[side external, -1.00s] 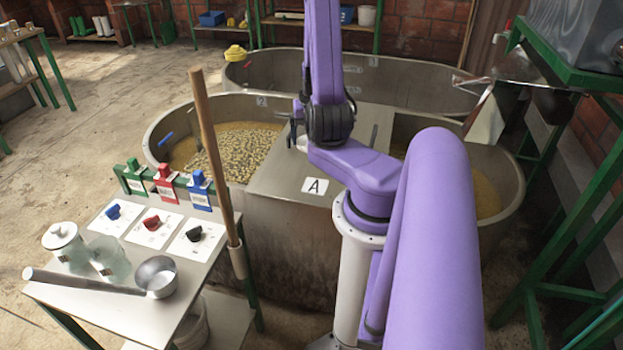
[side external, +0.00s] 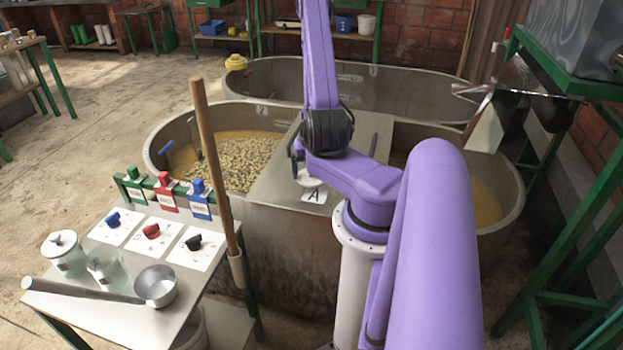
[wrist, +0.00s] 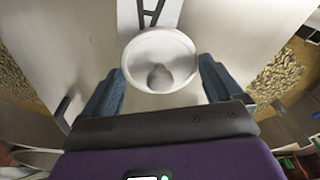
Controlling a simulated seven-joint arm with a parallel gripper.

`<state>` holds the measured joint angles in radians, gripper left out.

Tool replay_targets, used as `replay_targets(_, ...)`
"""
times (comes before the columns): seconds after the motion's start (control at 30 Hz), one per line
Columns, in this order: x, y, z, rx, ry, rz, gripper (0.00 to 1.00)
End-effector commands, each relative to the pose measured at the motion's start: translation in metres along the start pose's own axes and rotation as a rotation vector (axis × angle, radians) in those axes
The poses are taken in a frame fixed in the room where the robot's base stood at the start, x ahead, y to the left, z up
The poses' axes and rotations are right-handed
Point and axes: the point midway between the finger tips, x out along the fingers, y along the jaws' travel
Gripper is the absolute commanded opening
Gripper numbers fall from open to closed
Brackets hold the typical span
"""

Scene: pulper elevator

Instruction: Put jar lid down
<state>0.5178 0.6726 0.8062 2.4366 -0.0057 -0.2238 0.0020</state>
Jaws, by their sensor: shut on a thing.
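The jar lid (wrist: 160,48) is a round white disc with a knob at its centre. In the wrist view it sits between the two blue fingers of my gripper (wrist: 160,78), which is shut on it. In the side view the lid (side external: 308,179) shows as a small pale shape under my gripper (side external: 299,166), over the edge of the white card marked A (side external: 315,196). The card lies on the flat metal top (side external: 272,185) between the tanks. I cannot tell whether the lid touches the card. My wrist hides part of the gripper.
A side table (side external: 105,312) holds a lidded jar (side external: 64,254), an open glass jar (side external: 106,266), a ladle (side external: 156,287) and several coloured knobs on cards. A wooden pole (side external: 214,160) stands upright beside it. A tank with beans (side external: 235,160) lies left of the metal top.

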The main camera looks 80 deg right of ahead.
Motion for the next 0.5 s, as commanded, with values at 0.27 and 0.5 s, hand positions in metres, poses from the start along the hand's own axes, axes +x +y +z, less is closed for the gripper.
replay_targets(0.27,0.027,0.0,0.004,0.0,-0.002,0.0,0.65)
replay_targets(0.5,0.032,0.0,0.004,0.0,0.0,0.0,0.65)
